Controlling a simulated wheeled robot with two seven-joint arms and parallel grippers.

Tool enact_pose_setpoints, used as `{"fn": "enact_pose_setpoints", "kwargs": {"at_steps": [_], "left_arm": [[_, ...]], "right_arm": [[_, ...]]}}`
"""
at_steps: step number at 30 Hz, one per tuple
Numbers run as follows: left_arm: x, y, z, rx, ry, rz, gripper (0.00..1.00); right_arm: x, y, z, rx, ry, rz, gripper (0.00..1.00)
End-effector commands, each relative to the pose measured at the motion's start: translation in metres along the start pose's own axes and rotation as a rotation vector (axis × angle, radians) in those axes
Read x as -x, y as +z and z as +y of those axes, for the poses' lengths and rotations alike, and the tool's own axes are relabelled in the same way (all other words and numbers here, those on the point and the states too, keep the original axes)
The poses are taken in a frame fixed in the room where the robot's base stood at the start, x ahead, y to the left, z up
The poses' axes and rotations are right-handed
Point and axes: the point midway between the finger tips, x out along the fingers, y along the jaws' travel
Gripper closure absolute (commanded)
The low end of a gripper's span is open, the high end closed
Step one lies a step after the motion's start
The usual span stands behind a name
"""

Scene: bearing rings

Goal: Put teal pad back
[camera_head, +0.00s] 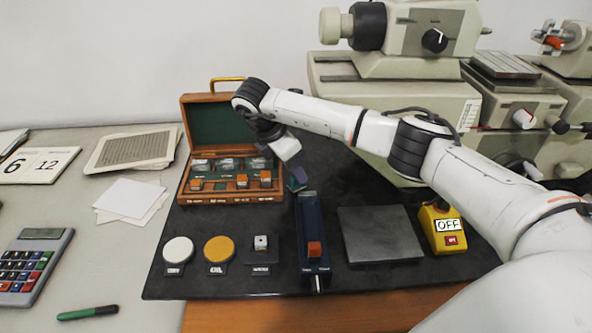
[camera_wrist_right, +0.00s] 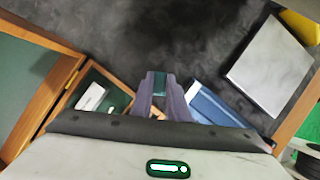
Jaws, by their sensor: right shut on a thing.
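My right gripper (camera_head: 298,180) comes in from the right and points down, just right of the wooden case and above the far end of the blue fixture. It is shut on the small teal pad (camera_wrist_right: 160,84), which shows between its fingertips in the right wrist view and is mostly hidden in the head view. The open wooden case (camera_head: 232,200) has a green-lined lid and holds several small blocks and clear-looking pieces in rows. My left gripper is not in view.
A large machine (camera_head: 400,85) stands behind. Papers and a calculator (camera_head: 34,268) lie left.

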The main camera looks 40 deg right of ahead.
Motion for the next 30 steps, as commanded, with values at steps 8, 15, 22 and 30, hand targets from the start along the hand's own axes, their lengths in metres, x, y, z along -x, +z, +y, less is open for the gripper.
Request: {"fn": "enact_pose_setpoints", "kwargs": {"at_steps": [8,15,22,30], "left_arm": [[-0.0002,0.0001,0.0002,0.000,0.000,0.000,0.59],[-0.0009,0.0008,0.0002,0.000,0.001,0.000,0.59],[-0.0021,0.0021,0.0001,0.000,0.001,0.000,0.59],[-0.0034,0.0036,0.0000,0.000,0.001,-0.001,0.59]], "right_arm": [[0.0000,0.0003,0.0001,-0.001,0.000,0.000,1.00],[-0.0012,-0.0002,0.0001,-0.001,0.000,0.000,1.00],[-0.0034,-0.0012,0.0001,-0.001,0.000,0.000,1.00],[-0.0060,-0.0024,0.0001,0.000,0.000,0.000,1.00]]}}
